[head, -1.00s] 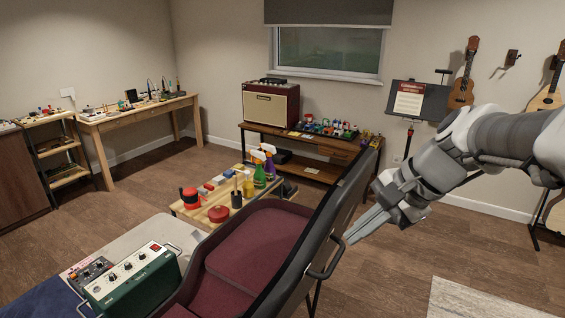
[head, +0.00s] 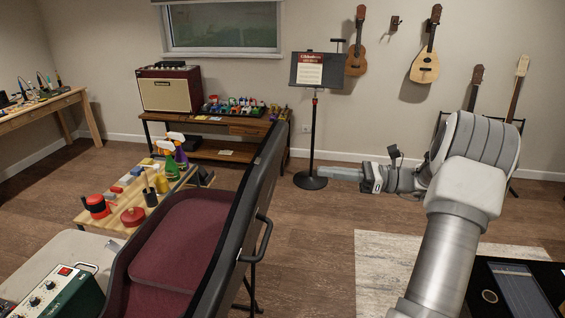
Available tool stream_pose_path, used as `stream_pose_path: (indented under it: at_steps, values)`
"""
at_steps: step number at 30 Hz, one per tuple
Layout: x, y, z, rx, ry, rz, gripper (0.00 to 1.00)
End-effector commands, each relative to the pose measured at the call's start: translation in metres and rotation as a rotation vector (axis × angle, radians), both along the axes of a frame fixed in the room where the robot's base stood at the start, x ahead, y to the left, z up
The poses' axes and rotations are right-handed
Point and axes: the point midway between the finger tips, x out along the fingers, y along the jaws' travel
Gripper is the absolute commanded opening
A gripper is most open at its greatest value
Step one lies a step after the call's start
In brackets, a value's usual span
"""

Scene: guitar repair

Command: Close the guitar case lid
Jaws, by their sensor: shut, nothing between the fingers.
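The guitar case (head: 172,256) stands open at lower left in the head view, with a dark red padded lining. Its lid (head: 228,225) is raised and leans steeply up to the right, its dark outer side facing my arm. A handle (head: 262,238) sits on the right outer edge of the case. My gripper (head: 325,171) is shut and empty, pointing left in front of the music stand's pole. It is to the right of the lid's upper part, with a gap between them in the picture.
A music stand (head: 319,70) stands behind my gripper. A low table (head: 88,219) with bottles and tools is left of the case, and a green amplifier box (head: 62,294) is at lower left. A light rug (head: 385,262) and bare floor lie right of the case.

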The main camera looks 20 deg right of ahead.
Motion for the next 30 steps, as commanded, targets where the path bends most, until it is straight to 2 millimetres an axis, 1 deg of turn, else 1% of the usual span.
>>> stream_pose_path:
  at_steps: [1,3,6,9,11,14,24,30]
  values:
    - [-0.003,-0.015,-0.005,0.05,-0.014,-0.023,0.0]
    - [-0.006,-0.026,-0.007,0.098,-0.032,-0.04,0.0]
    - [-0.008,-0.036,-0.008,0.135,-0.048,-0.054,0.0]
    - [-0.007,-0.035,-0.007,0.146,-0.053,-0.057,0.0]
    - [-0.003,-0.03,-0.005,0.147,-0.054,-0.055,0.0]
    - [0.005,-0.016,-0.001,0.144,-0.053,-0.053,0.0]
    - [0.045,0.043,0.013,0.144,-0.052,-0.053,0.0]
    - [0.061,0.066,0.02,0.143,-0.053,-0.053,0.0]
